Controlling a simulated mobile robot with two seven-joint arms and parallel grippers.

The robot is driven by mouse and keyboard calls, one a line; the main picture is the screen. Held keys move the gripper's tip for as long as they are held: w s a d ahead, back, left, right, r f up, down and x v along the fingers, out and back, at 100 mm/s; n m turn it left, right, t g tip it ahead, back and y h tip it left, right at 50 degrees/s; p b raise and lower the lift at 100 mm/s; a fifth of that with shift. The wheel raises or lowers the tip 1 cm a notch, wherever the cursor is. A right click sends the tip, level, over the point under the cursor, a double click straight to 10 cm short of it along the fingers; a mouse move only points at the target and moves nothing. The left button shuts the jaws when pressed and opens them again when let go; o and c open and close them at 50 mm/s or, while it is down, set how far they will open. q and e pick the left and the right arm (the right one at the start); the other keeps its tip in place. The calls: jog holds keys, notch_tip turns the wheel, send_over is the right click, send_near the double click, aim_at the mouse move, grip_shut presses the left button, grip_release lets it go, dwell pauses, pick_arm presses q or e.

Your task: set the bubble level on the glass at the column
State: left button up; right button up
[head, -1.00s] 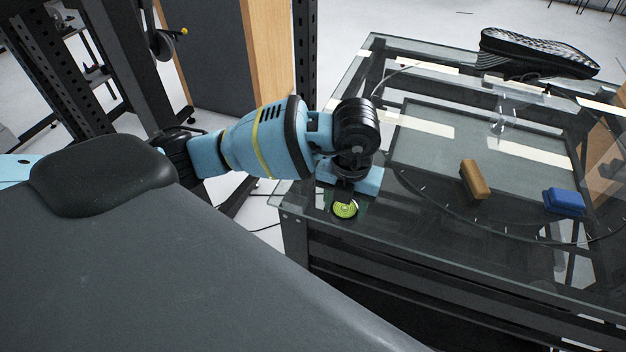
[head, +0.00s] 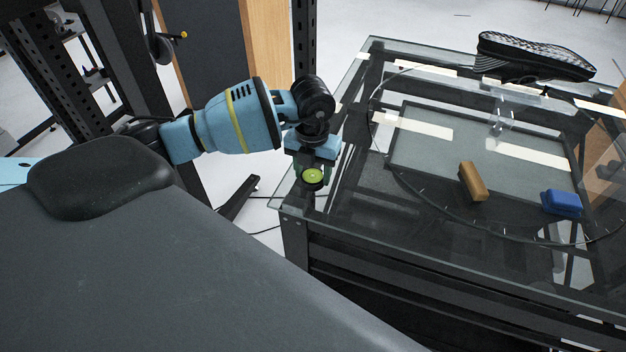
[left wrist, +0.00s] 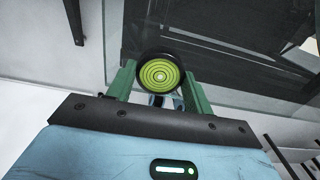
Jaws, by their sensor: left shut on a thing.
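The bubble level (head: 313,177) is a small round disc with a green-yellow face and a black rim. My left gripper (head: 314,171) is shut on it and holds it at the near left corner of the glass top (head: 350,215). In the left wrist view the level (left wrist: 160,74) sits between the green fingers (left wrist: 158,92), its ringed face toward the camera. I cannot tell whether its underside touches the glass. A dark upright column (head: 304,50) stands behind the gripper. My right gripper is not in view.
On the glass are a tan block (head: 473,181), a blue brush-like block (head: 562,203) and, at the back, a shoe (head: 535,57). A small clear object (head: 502,118) stands near the middle. The glass along the front edge is free.

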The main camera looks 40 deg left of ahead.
aim_at(313, 176)
pick_arm(q)
jog(key=shift+s+d+f, duration=0.1)
jog(key=shift+f, duration=1.4)
jog(key=shift+f, duration=0.2)
jog(key=o, duration=1)
jog(key=shift+r, duration=0.1)
notch_tip(313, 176, up, 12)
jog(key=shift+r, duration=0.1)
